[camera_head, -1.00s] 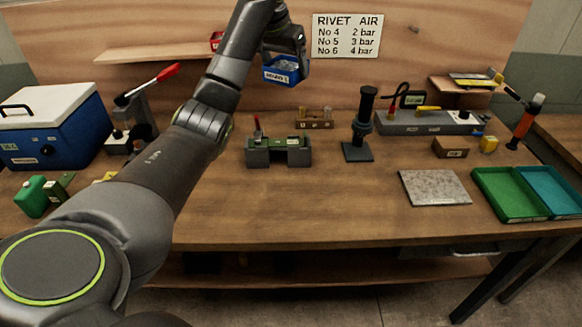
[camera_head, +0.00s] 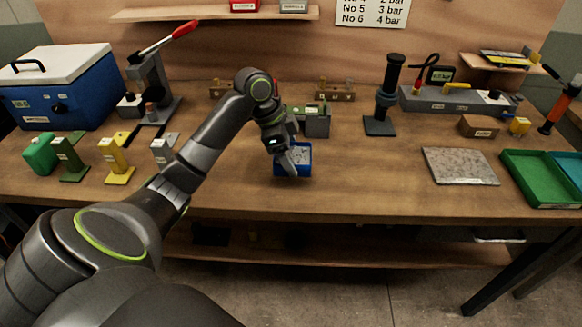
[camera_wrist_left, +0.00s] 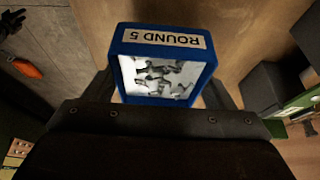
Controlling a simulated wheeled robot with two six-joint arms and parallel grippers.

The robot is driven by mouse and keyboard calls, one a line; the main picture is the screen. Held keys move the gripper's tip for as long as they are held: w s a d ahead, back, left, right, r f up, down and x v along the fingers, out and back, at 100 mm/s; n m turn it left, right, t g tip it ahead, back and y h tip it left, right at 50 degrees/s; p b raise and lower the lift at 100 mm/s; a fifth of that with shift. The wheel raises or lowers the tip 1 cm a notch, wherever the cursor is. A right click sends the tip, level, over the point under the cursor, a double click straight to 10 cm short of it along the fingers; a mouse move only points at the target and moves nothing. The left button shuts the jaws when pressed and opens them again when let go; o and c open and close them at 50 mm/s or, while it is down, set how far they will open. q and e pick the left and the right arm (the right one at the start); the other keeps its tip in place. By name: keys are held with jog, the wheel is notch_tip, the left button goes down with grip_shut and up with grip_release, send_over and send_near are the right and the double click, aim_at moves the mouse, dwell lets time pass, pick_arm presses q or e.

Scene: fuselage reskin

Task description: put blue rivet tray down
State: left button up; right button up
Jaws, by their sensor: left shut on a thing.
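The blue rivet tray (camera_head: 292,159) is at the middle of the workbench, towards its front. My left gripper (camera_head: 292,150) is shut on it. In the left wrist view the tray (camera_wrist_left: 162,38) carries a label reading ROUND 5, upside down there, and holds several silvery rivets. The dark fingers reach along both sides of the tray. I cannot tell whether its base touches the bench top. My right gripper is not in view.
A green and grey fixture (camera_head: 316,122) stands just behind the tray. A black stand (camera_head: 381,110) is to the right, then a stone plate (camera_head: 459,166) and a green tray (camera_head: 538,180). The bench (camera_head: 365,180) is clear right of the blue tray.

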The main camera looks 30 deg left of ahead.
pick_arm(q)
notch_tip(320, 180, down, 4)
jog(key=shift+f, duration=0.1)
dwell(0.4)
jog(key=o, duration=1.1)
jog(key=shift+f, duration=0.15)
jog(key=v, duration=1.2)
jog(key=shift+r, duration=0.25)
jog(key=shift+d, duration=0.1)
